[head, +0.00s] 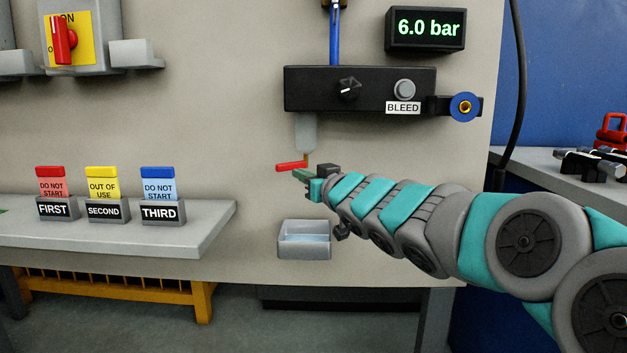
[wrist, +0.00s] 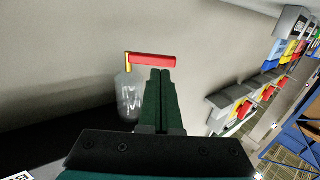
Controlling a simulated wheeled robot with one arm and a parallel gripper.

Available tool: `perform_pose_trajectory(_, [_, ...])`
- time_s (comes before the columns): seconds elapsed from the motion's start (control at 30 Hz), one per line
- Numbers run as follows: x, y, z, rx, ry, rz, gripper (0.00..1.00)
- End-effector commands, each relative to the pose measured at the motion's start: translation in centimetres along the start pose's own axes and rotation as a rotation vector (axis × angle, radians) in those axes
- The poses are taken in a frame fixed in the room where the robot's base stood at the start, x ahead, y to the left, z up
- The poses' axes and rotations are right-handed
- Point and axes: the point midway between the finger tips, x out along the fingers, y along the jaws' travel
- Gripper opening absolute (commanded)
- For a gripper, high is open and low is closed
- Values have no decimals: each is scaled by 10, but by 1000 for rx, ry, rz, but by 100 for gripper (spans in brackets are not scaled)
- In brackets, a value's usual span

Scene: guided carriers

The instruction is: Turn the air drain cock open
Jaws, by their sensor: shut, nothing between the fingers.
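The air drain cock has a red lever (head: 291,166) below a clear bowl (head: 305,132) under the black air unit (head: 330,88). The lever points left, about level, from a small brass stem. In the wrist view the red lever (wrist: 152,60) lies just beyond the fingertips, with the clear bowl (wrist: 128,98) to the left of the fingers. My gripper (head: 300,174) is shut and empty, its tips close to the lever. I cannot tell whether they touch it. It also shows in the wrist view (wrist: 160,74) with both fingers together.
A small grey tray (head: 304,252) is fixed below the cock. A shelf (head: 210,235) at left holds three tag holders. A display (head: 427,29) reads 6.0 bar. A BLEED button (head: 404,88) and blue fitting (head: 465,106) are at right. The wall left of the lever is clear.

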Motion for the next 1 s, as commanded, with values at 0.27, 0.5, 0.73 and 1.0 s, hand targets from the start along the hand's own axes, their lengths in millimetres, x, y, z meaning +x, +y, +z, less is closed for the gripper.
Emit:
perform_pose_trajectory(0.27, [35, 0, 0, 1, 0, 0, 0])
perform_pose_trajectory(0.5, [45, 0, -1, 0, 2, 1, 0])
perform_pose_trajectory(0.73, [45, 0, -1, 0, 1, 1, 0])
perform_pose_trajectory(1.0, [48, 1, 6, -4, 0, 33, 0])
